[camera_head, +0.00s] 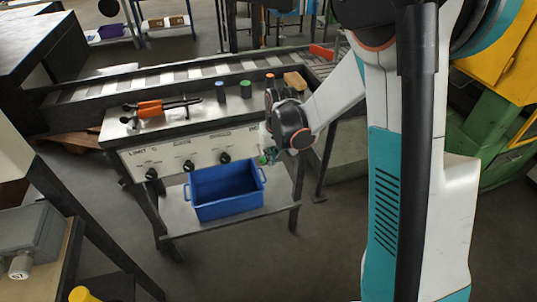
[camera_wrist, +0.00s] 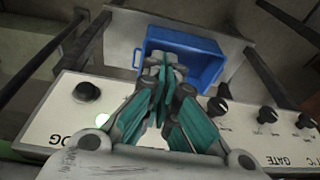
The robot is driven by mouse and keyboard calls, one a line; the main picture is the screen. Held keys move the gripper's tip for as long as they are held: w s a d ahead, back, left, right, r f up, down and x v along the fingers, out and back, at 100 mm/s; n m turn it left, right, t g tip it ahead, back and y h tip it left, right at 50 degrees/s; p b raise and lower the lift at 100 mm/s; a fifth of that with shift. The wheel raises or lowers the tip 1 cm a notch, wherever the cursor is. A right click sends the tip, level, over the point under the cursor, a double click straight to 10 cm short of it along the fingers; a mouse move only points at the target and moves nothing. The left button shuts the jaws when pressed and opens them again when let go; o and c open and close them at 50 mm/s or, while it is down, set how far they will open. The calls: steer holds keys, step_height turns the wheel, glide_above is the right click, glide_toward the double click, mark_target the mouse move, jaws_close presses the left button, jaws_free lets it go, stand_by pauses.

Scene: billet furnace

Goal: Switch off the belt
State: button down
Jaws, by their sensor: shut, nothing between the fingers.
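A pale control panel (camera_head: 205,150) runs along the front of the workbench, with several black knobs. One black knob (camera_wrist: 86,92) sits apart from the others, left in the wrist view, beside a bright pale-green light (camera_wrist: 98,118). The other knobs, such as one black knob (camera_wrist: 217,105), are right of my gripper there. My gripper (camera_wrist: 165,62) has its teal fingers together and holds nothing. It hangs in front of the panel and hides part of it. In the head view my gripper (camera_head: 270,157) is at the panel's right end. Which control is the belt's cannot be read.
A blue bin (camera_head: 227,192) stands on the bench's lower shelf (camera_head: 180,215), below my gripper. An orange-and-black tool (camera_head: 150,108) and small coloured cylinders lie or stand on the bench top. A roller conveyor (camera_head: 175,77) runs behind. Open floor lies in front.

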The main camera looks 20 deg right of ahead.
steer(key=s+r+p, duration=0.2)
steer(key=s+r, duration=0.2)
steer(key=s, duration=0.2)
steer(key=shift+s+r, duration=0.2)
steer(key=shift+s, duration=0.05)
steer(key=shift+d, duration=0.1)
steer(key=s+r+t, duration=0.4)
steer(key=s+r, duration=1.3)
steer(key=shift+s+a+r+t, duration=0.25)
steer(key=shift+a+t, duration=0.05)
